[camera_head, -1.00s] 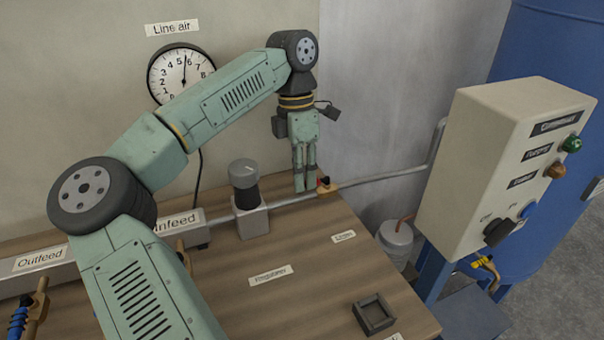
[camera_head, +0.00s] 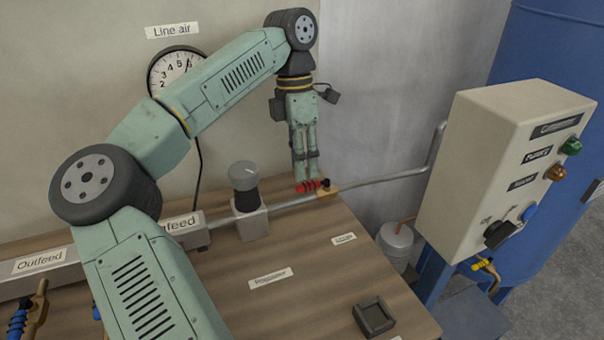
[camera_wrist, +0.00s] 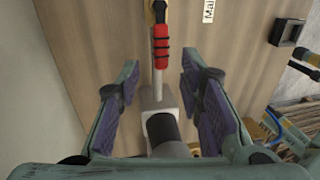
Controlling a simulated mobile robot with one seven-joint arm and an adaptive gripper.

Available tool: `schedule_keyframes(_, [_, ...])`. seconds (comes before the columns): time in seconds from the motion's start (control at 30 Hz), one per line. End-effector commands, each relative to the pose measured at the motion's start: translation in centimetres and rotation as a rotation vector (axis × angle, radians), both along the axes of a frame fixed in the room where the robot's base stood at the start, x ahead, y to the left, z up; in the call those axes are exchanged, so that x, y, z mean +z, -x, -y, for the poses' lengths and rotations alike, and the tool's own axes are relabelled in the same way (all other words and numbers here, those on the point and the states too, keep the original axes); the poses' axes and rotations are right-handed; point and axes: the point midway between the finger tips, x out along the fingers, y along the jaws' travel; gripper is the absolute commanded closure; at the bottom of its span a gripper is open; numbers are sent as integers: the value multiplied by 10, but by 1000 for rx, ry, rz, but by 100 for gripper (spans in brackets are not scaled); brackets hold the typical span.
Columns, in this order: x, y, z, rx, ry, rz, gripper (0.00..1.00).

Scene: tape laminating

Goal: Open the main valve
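The main valve is a brass body (camera_head: 328,190) on the grey pipe near the table's right back edge. Its red handle (camera_head: 309,185) points left from the body and lies along the pipe. In the wrist view the handle (camera_wrist: 161,48) runs in line with the pipe, with the brass body (camera_wrist: 155,12) at the top edge. My gripper (camera_head: 306,178) points down just over the handle. Neither finger visibly grips the handle.
The regulator (camera_head: 246,195) with its dark and grey knob stands left of my gripper on the same pipe. The line air gauge (camera_head: 175,70) hangs on the wall behind. A control box (camera_head: 475,165) stands right. The table's middle front is mostly clear.

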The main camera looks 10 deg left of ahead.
Motion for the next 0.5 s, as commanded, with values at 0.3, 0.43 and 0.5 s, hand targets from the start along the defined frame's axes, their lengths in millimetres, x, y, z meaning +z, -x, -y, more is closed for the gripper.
schedule_keyframes(0.3, [64, -11, -6, 3, -4, 5, 66])
schedule_keyframes(0.43, [75, -13, -7, 1, -3, 1, 66])
schedule_keyframes(0.5, [80, -14, -7, 1, -1, 2, 66])
